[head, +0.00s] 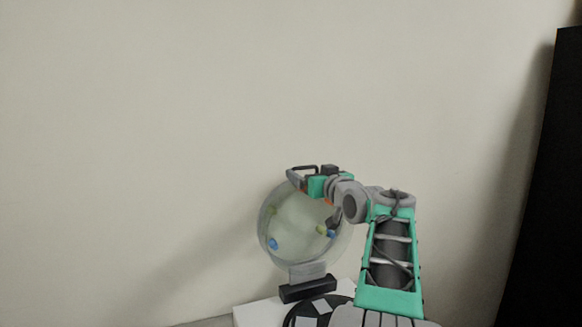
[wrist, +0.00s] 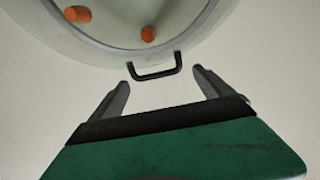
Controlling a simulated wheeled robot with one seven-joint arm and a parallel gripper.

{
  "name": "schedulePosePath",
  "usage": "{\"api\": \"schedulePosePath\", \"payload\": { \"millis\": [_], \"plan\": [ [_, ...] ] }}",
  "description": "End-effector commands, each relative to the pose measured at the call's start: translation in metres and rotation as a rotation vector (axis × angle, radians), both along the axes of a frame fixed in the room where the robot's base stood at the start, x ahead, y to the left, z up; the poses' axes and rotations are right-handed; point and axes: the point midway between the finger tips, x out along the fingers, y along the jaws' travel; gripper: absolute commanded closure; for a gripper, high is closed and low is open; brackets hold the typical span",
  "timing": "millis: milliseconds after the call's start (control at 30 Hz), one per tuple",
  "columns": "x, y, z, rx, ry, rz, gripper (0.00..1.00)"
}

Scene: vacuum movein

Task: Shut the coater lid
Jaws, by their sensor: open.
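The coater lid (head: 290,240) is a round, translucent disc standing raised, nearly upright, above the white coater body (head: 262,314). A grey and black hinge block (head: 307,290) joins it at the bottom. In the wrist view the lid's rim (wrist: 110,48) fills the top, with a black loop handle (wrist: 156,68) sticking out from it. My gripper (wrist: 162,82) is open, and the handle lies between and slightly beyond its two fingertips, with a gap on each side. In the head view my gripper (head: 300,179) is at the lid's top edge.
Blue (head: 273,244) and green knobs show on the lid, and orange ones (wrist: 148,34) in the wrist view. A black, round part with pale patches (head: 318,308) is on the coater body. A plain wall is behind; a tall black object (head: 550,190) stands at the right.

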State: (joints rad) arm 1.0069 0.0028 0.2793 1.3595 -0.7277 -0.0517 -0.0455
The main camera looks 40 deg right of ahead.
Motion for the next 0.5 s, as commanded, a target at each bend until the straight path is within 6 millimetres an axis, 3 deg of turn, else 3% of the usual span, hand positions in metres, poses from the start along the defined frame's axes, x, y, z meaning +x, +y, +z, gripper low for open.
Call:
{"api": "schedulePosePath", "payload": {
  "millis": [500],
  "plan": [
    [0.069,-0.025,0.002,-0.001,-0.001,-0.008,0.09]
  ]
}}
